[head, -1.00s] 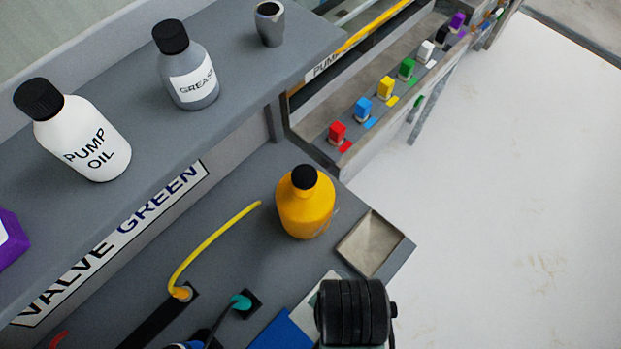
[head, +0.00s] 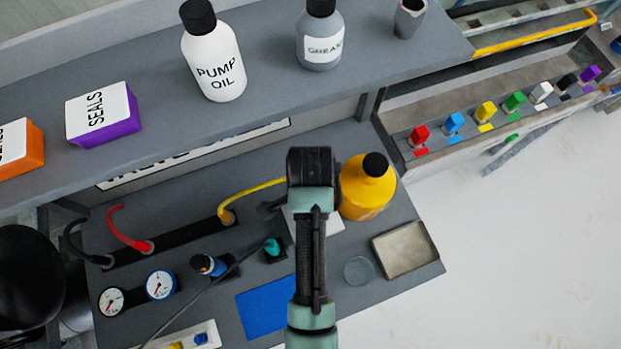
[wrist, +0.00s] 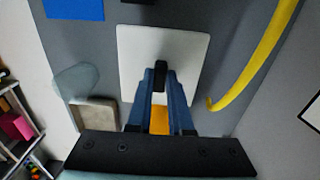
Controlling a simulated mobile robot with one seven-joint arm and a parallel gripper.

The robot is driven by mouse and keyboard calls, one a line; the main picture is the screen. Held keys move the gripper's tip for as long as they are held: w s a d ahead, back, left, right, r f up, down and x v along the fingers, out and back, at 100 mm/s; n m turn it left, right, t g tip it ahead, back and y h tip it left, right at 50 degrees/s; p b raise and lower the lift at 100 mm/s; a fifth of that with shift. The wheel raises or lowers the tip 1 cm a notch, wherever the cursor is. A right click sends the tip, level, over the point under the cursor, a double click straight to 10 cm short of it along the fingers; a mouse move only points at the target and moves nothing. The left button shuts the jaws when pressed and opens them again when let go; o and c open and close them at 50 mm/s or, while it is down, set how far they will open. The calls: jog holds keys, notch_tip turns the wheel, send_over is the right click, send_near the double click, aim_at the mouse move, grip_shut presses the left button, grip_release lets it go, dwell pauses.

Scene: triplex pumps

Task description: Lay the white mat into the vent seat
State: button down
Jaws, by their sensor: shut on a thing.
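The white mat (wrist: 192,60) is a pale square plate in the wrist view, right at my fingertips. In the head view the mat (head: 333,223) shows only in part, behind my arm and left of the yellow jug. My gripper (wrist: 161,73) has its blue fingers close together, shut at the mat's middle; a small dark piece shows at the tips. I cannot tell whether the mat is clear of the bench. In the head view the fingers are hidden by my arm. I cannot make out for sure which surface is the vent seat.
The yellow jug (head: 368,188) stands close right of my arm. A clear glass (head: 359,270), a metal tray (head: 405,249) and a blue rectangle (head: 267,306) lie nearer the front. A yellow hose (head: 250,191) curves at left. The shelf (head: 270,92) overhangs behind.

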notch_tip(320, 180, down, 5)
jog(key=shift+f, duration=0.2)
jog(key=shift+w+f, duration=0.2)
jog(key=shift+f, duration=0.2)
jog(key=shift+f, duration=0.15)
jog(key=c, duration=0.8)
grip_release()
